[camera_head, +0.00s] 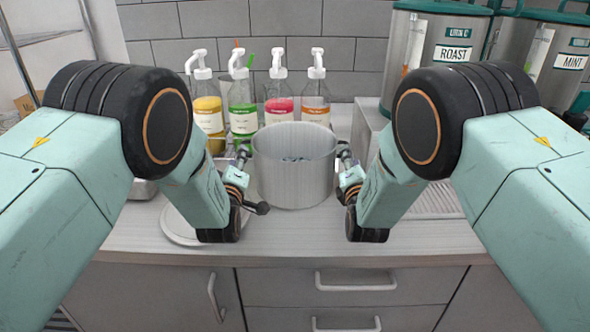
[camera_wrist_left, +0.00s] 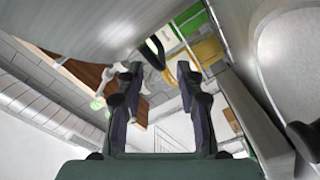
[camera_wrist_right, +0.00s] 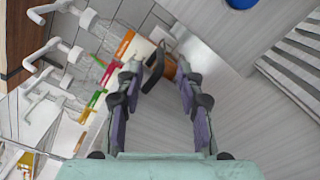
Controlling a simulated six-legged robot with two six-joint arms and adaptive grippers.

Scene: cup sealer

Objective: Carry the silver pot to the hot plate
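The silver pot (camera_head: 295,182) is upright in the middle of the counter, open at the top, with small dark bits inside. A flat, pale round plate (camera_head: 184,232), probably the hot plate, lies left of it, partly behind my left arm. My left gripper (camera_head: 243,170) is at the pot's left side and my right gripper (camera_head: 343,168) at its right side. In the wrist views, the left fingers (camera_wrist_left: 158,78) and right fingers (camera_wrist_right: 157,80) stand apart. A dark curved piece shows near each pair of tips; I cannot tell whether these are pot handles.
Several pump bottles (camera_head: 242,108) stand behind the pot against the tiled wall. Large tea dispensers (camera_head: 440,42) and a slatted drip tray (camera_head: 437,203) are at the right. The front counter edge (camera_head: 300,247) has drawers below. A bare strip of counter lies before the pot.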

